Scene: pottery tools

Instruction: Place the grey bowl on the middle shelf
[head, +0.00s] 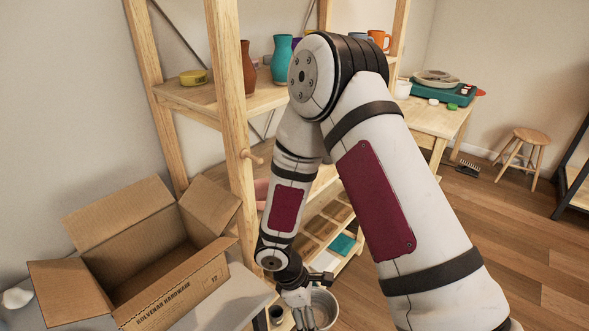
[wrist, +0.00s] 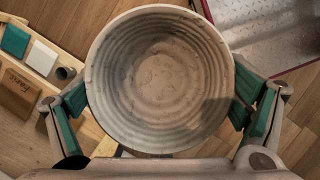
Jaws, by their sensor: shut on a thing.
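The grey bowl (wrist: 158,75) fills the middle of the wrist view, its ribbed inside facing the camera. My gripper (wrist: 161,98) is shut on the bowl, with one green-sided finger at each side of its rim. In the head view the bowl (head: 325,309) is low in the picture, partly hidden by my gripper (head: 301,301). The wooden shelf unit (head: 228,100) stands behind my arm. One of its boards (head: 327,178), between the upper shelf and the tile-bearing level, is mostly covered by my arm, so its free room cannot be judged.
An open cardboard box (head: 165,290) stands on a grey table at left. The upper shelf holds a brown vase (head: 249,70), a teal vase (head: 282,58) and a yellow tin (head: 193,77). A lower level bears tiles (head: 342,244). A stool (head: 523,147) stands at far right.

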